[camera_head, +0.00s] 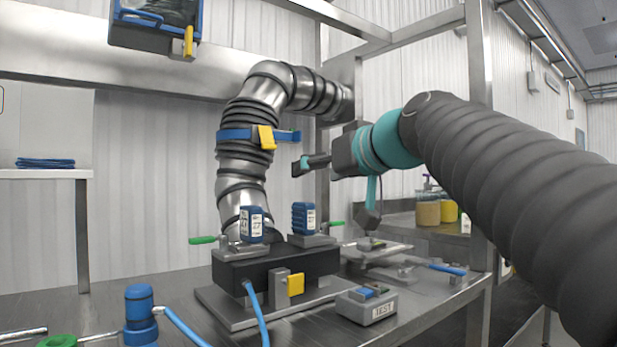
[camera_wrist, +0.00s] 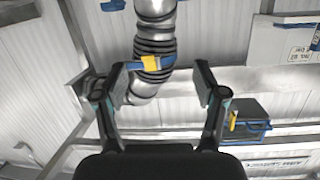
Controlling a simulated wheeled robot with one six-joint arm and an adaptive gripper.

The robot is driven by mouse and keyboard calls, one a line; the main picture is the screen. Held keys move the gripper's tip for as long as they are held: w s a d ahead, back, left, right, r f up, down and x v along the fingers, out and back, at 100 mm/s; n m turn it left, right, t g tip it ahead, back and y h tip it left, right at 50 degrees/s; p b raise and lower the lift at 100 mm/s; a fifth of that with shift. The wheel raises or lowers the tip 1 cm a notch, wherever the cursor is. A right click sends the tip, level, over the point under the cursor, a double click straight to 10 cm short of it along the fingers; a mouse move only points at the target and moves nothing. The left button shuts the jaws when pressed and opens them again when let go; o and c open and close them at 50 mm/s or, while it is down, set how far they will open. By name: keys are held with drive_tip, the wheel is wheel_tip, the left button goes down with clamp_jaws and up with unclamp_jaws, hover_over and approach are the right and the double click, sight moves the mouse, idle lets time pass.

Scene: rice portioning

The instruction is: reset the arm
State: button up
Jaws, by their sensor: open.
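My gripper (camera_head: 334,190) is at the middle of the head view, at the end of my dark ribbed arm with its teal wrist section. One finger points left, the other hangs lower toward the bench. In the wrist view my gripper (camera_wrist: 160,82) shows two dark fingers spread wide apart with nothing held between them. The ribbed metal duct (camera_head: 243,170) stands to its left in the head view. In the wrist view the duct (camera_wrist: 154,40) shows beyond the fingers, with a blue strap and yellow clasp.
On the steel bench (camera_head: 190,290) below stand a black block (camera_head: 265,267) with two blue bottle-like parts, a grey TEST box (camera_head: 367,308) and a blue fitting (camera_head: 139,312). A steel post (camera_head: 480,130) rises behind my arm. A blue-framed box (camera_head: 155,25) hangs upper left.

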drive_tip(key=shift+f, duration=0.1)
drive_tip(key=s+d+f+m+g+h, duration=0.1)
drive_tip(key=s+d+f+g+h, duration=0.1)
drive_tip(key=s+f, duration=0.6)
drive_tip(key=s+d+f+m+g+h, duration=0.2)
drive_tip(key=s+f, duration=0.6)
drive_tip(key=f, duration=1.4)
drive_tip(key=s+d+f+m+g+h, duration=0.2)
drive_tip(key=s+d+f, duration=0.4)
drive_tip(key=f, duration=0.9)
drive_tip(key=shift+s+f+g+h, duration=0.4)
drive_tip(key=shift+s+g+h, duration=0.5)
drive_tip(key=shift+s+g, duration=0.15)
